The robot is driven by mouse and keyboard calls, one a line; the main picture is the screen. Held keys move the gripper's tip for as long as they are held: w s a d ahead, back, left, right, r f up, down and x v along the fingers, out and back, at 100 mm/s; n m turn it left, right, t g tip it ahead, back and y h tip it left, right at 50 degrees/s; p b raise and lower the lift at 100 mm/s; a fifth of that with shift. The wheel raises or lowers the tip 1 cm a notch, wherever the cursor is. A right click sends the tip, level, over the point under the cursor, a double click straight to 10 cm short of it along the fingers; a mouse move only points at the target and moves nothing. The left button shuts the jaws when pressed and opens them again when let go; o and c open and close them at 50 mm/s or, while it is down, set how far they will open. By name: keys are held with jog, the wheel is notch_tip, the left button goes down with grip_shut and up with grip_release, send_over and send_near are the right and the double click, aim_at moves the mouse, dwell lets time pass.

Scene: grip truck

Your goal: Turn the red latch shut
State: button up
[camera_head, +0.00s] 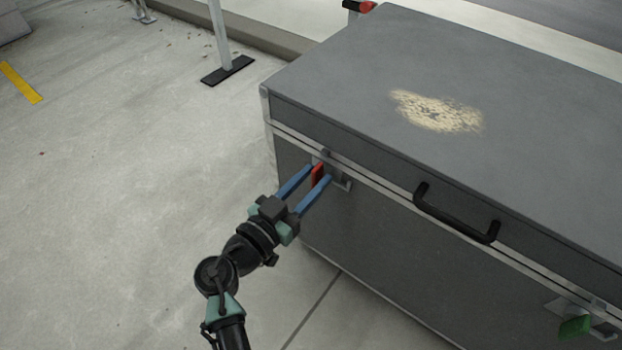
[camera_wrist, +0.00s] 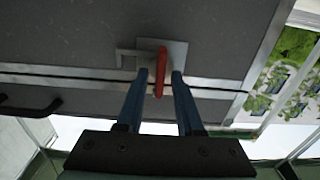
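The red latch (camera_head: 317,173) sits on a metal plate on the front of a grey case (camera_head: 390,235), near the case's left corner. In the wrist view the red latch (camera_wrist: 160,72) lies between the two blue fingers, its length running across the metal seam of the case. My gripper (camera_head: 320,173) is open around the latch, with one finger on each side. In the wrist view my gripper (camera_wrist: 160,75) shows a narrow gap beside the latch on both sides. I cannot tell whether a finger touches it.
A black handle (camera_head: 455,214) sticks out from the case front, right of the latch. A green latch (camera_head: 575,326) is at the lower right. A post on a black foot (camera_head: 228,70) stands behind left. The floor left of the case is clear.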

grip_shut()
jog(key=shift+n, duration=0.3)
jog(key=n, duration=0.2)
jog(key=shift+a+n, duration=0.1)
jog(key=shift+n, duration=0.3)
jog(key=shift+w+a+f+n+p, duration=0.1)
jog(key=shift+n+p, duration=0.7)
jog(key=shift+n, duration=1.6)
jog(key=shift+a+f+n+p, duration=0.15)
jog(key=shift+n+p, duration=0.7)
jog(key=shift+n, duration=1.55)
jog(key=shift+w+d+f+n+p, duration=0.1)
jog(key=shift+n+p, duration=0.7)
jog(key=shift+n, duration=1.6)
